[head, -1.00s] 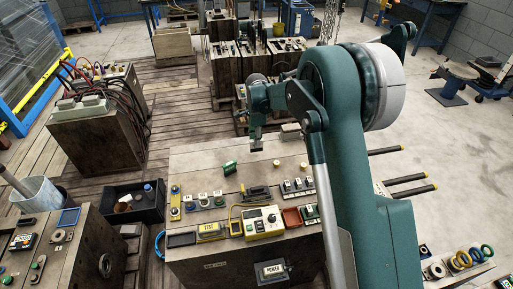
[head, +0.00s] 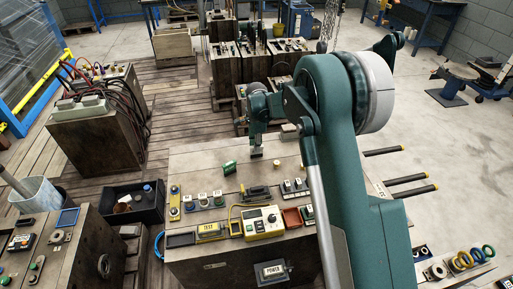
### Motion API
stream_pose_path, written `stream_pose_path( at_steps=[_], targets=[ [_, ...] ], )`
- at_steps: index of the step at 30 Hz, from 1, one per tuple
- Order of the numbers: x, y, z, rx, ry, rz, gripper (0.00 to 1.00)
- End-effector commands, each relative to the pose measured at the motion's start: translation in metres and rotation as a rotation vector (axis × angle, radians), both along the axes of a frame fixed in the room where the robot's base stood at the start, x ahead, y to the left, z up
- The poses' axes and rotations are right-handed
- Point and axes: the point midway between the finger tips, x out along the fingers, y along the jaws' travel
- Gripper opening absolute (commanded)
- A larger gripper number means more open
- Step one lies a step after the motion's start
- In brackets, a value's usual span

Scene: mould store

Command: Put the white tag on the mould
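A small pale, cream-white piece (head: 277,162) lies on the top of the large brown block (head: 205,154), near its far side. It may be the white tag, but it is too small to be sure. This block may be the mould; several similar blocks stand around. My gripper (head: 256,154) hangs just above the far part of the block top, left of the pale piece and right of a green piece (head: 229,168). Its fingers are too small and dark to tell open from shut. I see nothing clearly held.
A yellow-and-white meter (head: 262,222), a red tray (head: 291,218), a dark tray (head: 181,239) and several small switches (head: 204,199) crowd the block's near half. A black bin (head: 122,205) stands left. The far left top is clear.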

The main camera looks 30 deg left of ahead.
Motion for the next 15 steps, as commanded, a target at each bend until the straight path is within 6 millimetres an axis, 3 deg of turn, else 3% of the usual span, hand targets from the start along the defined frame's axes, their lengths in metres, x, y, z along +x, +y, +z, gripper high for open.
stream_pose_path(
  at_steps=[3,15],
  targets=[
    [0.0,0.0,0.0001,0.0,0.0,0.0,0.26],
    [0.0,0.0,0.0019,0.0,0.0,0.0,0.26]
  ],
)
